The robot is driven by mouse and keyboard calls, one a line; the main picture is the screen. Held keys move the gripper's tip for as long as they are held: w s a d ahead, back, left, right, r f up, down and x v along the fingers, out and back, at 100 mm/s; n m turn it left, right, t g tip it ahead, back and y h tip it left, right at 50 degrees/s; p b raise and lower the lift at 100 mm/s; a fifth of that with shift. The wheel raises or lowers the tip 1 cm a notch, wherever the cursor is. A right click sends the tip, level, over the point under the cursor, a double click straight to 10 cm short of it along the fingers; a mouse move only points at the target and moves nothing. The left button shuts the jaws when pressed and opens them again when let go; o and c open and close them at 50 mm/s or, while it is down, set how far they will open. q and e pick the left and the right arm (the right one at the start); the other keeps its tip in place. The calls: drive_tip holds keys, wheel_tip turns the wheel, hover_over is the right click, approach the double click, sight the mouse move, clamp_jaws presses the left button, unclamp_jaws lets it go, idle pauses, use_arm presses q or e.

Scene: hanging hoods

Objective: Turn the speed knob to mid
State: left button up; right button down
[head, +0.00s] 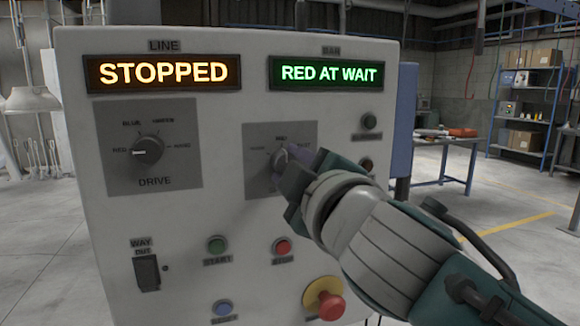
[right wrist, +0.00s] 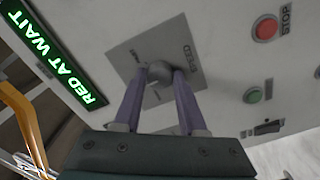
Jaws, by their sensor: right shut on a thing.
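The speed knob (head: 279,159) is a grey round knob on a dark grey plate (head: 255,139) on the right half of the control panel. Its plate carries a "MID" mark at the top; the other labels are small or partly covered. My right gripper (head: 290,170) is at the knob, its arm coming in from the lower right. In the right wrist view its two purple fingers are shut on the knob (right wrist: 160,71), one on each side. The fingers hide part of the knob, and I cannot tell which mark it points at. My left gripper is out of view.
The drive knob (head: 148,149) is at the left, pointing to "RED". Displays read "STOPPED" (head: 163,73) and "RED AT WAIT" (head: 328,75). Below are green start (head: 217,245), red stop (head: 282,246) and blue (head: 222,308) buttons, a black switch (head: 147,272) and a red emergency button (head: 330,306).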

drive_tip(key=shift+c, duration=2.3)
unclamp_jaws()
drive_tip(key=v, duration=1)
